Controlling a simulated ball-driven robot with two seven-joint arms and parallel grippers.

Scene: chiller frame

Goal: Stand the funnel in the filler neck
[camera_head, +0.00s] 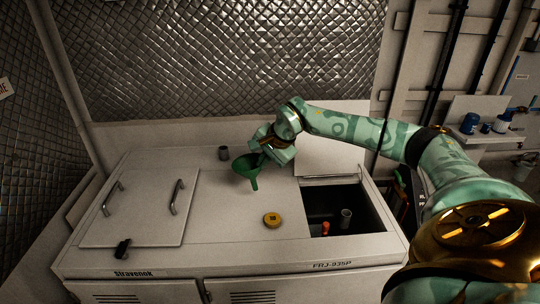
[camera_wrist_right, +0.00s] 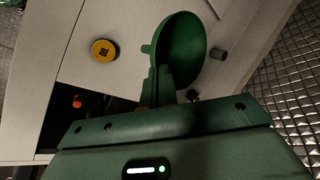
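The green funnel (camera_head: 244,168) is above the white cabinet top, its wide mouth up and its spout pointing down. In the right wrist view the funnel (camera_wrist_right: 183,50) shows side-on, with its spout stub to the left. My right gripper (camera_head: 263,154) is shut on the funnel's edge; its fingers (camera_wrist_right: 158,85) meet at the rim. My left gripper is not in view.
A yellow cap (camera_head: 272,220) lies on the cabinet top, left of the open hatch (camera_head: 372,218). An orange-red piece (camera_head: 325,227) is inside the hatch. The raised lid (camera_head: 335,150) stands behind it. A grey stub (camera_head: 224,153) and a handled panel (camera_head: 140,210) are left.

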